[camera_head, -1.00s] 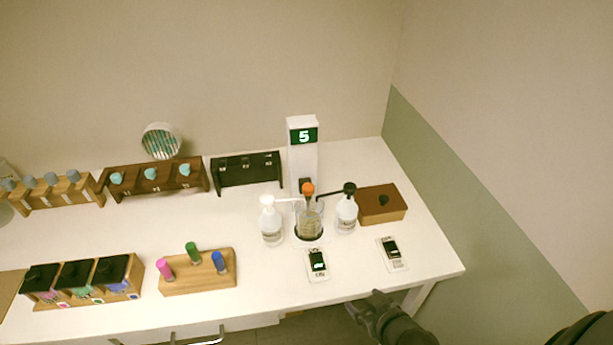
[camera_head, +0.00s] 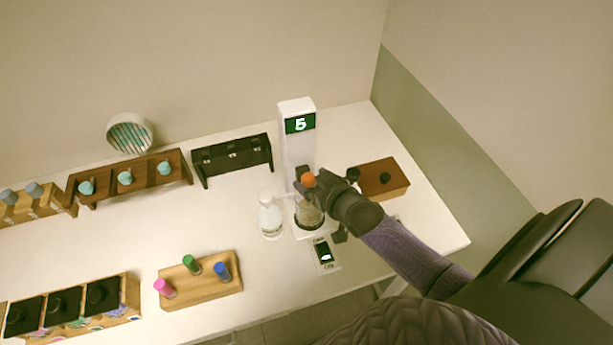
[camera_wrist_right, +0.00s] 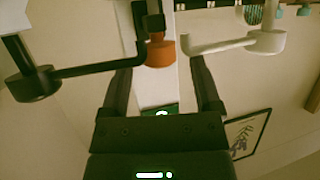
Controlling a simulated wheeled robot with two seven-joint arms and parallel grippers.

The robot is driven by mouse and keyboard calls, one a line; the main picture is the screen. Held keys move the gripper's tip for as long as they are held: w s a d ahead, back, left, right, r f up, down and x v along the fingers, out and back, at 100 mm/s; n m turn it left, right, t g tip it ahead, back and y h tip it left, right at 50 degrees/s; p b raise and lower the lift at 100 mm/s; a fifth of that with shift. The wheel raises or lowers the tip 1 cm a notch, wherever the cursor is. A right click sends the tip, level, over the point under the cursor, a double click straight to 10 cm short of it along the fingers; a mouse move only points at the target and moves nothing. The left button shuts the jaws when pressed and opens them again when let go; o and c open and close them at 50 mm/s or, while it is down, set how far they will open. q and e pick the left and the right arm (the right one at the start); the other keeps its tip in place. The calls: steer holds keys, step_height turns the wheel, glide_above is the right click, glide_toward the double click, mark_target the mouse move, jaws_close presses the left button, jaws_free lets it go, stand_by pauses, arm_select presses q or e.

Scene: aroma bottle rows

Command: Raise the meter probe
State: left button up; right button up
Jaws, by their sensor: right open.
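The meter is a white column (camera_head: 297,150) with a green display reading 5. Its probe has an orange knob (camera_head: 308,179) above a glass beaker (camera_head: 308,212). My right gripper (camera_head: 318,185) is at the knob, reaching in from the right. In the right wrist view the orange knob (camera_wrist_right: 160,52) shows between the two spread fingers of the open right gripper (camera_wrist_right: 161,62); contact cannot be told. The probe's lower part is hidden by the gripper and beaker. My left gripper is not in view.
A white-pump bottle (camera_head: 270,218) stands left of the beaker. A black-pump bottle's nozzle (camera_wrist_right: 90,70) is close to the fingers in the wrist view. A brown box (camera_head: 385,178) stands to the right. A wooden holder with coloured vials (camera_head: 205,287) is at front left.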

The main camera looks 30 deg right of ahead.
steer(key=shift+x, duration=1.2)
jaws_close()
stand_by(0.6)
